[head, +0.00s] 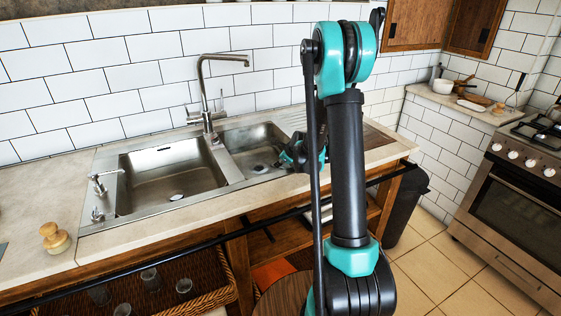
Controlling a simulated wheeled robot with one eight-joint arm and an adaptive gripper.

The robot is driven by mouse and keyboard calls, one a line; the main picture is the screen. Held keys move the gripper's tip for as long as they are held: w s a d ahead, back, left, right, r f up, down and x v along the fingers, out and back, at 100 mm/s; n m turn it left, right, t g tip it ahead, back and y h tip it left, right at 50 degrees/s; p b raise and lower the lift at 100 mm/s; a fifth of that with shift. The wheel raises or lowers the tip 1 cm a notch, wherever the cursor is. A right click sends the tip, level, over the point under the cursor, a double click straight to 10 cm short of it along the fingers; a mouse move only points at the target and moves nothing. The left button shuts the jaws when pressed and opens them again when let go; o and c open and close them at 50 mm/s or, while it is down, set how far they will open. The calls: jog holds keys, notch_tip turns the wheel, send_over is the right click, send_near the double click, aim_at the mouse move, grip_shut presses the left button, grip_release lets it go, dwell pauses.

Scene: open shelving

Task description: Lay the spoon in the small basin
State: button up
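The small basin (246,137) is the right-hand, smaller bowl of the steel sink, with a drain in its floor. My gripper (288,157) is low over the right front part of this basin, partly hidden by my own arm. Its fingers are dark and too small to tell whether they are open or shut, or whether they hold anything. I cannot make out the spoon in this view. My arm covers the counter just right of the small basin.
The large basin (165,178) lies to the left and looks empty. A tall faucet (205,95) rises behind the two basins. A wooden knob-like object (54,238) stands on the left counter. A wicker basket (215,275) with glasses sits below. A stove (515,195) is at right.

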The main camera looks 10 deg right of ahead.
jog(key=v, duration=1.1)
jog(key=shift+s+r, duration=0.25)
jog(key=shift+r, duration=0.05)
jog(key=shift+d, duration=0.2)
